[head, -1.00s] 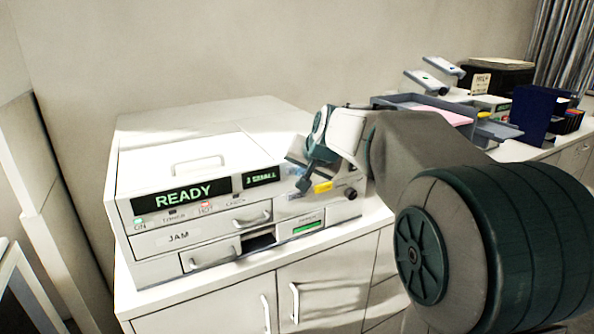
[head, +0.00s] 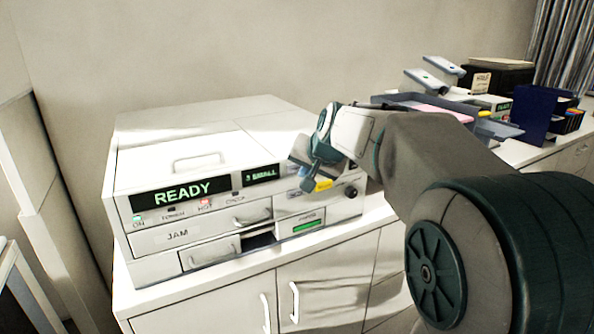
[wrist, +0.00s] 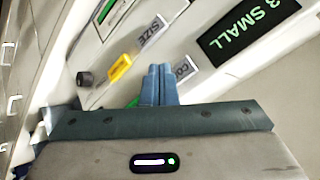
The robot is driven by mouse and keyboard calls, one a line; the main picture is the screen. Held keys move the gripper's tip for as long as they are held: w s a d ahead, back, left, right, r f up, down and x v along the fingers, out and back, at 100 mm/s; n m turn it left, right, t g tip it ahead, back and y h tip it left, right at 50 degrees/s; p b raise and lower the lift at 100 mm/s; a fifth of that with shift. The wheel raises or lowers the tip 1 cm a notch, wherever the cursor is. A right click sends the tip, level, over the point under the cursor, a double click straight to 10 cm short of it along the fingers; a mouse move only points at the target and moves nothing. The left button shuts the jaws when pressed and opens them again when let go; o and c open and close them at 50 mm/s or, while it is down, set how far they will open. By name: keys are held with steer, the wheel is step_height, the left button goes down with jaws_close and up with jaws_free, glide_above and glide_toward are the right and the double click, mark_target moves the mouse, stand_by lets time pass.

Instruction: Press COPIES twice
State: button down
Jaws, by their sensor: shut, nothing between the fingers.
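The white copier (head: 215,125) stands on a cabinet, its display reading READY and its small screen (head: 262,174) 3 SMALL; the wrist view also shows 3 SMALL (wrist: 248,25). My gripper (head: 297,151) is at the right of the front panel, shut and empty. In the wrist view its blue fingertips (wrist: 158,72) are side by side just beside a label starting "CO" (wrist: 185,68). The rest of that label and any button under the fingertips are hidden, so I cannot tell whether they touch.
A SIZE label (wrist: 150,30), a yellow button (wrist: 119,67) and a dark knob (wrist: 85,78) are close to the fingertips. A JAM drawer (head: 180,232) is lower left.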

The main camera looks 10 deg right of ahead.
steer(key=s+b, duration=0.1)
steer(key=s+d, duration=0.1)
steer(key=s, duration=0.1)
steer(key=s+b, duration=0.1)
steer(key=shift+s+d+b, duration=0.3)
steer(key=shift+s, duration=0.1)
stand_by(0.6)
steer(key=s+f+n+g+h, duration=0.1)
steer(key=s+f+n+g, duration=0.1)
steer(key=s+f, duration=0.7)
steer(key=s+f+n+g, duration=0.3)
steer(key=s+f, duration=0.6)
steer(key=s, duration=0.7)
steer(key=shift+s+a+f+g+h, duration=0.15)
steer(key=shift+s+a+g+h, duration=0.15)
steer(key=shift+s+a+h, duration=0.1)
